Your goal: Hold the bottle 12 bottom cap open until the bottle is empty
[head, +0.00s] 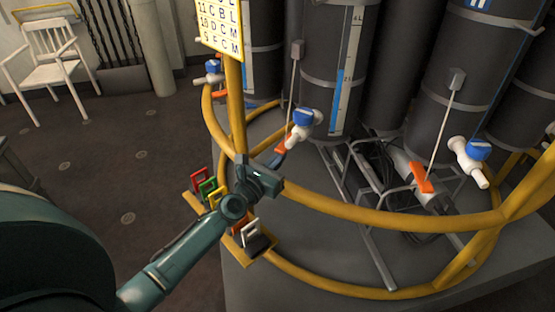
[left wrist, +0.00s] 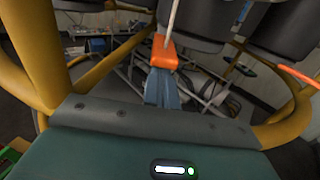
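A dark grey bottle (head: 320,75) with a blue and white scale strip stands in the yellow ring frame; I cannot read its number. A white cord runs down from a small grey block (head: 297,49) to an orange piece (head: 281,149) below the bottle. My left gripper (head: 283,157) reaches over the yellow ring, its fingertips closed on this orange piece. In the left wrist view the orange piece (left wrist: 164,52) shows at the tips of the blue-grey fingers. The bottom cap itself and any water running out cannot be made out. My right gripper is not in view.
A white valve with a blue knob (head: 304,117) sits close beside my left gripper. The yellow ring (head: 350,213) passes near my wrist. A rack of coloured clips (head: 207,185) and a yellow label board (head: 221,27) are near. A white chair (head: 58,62) stands on open floor.

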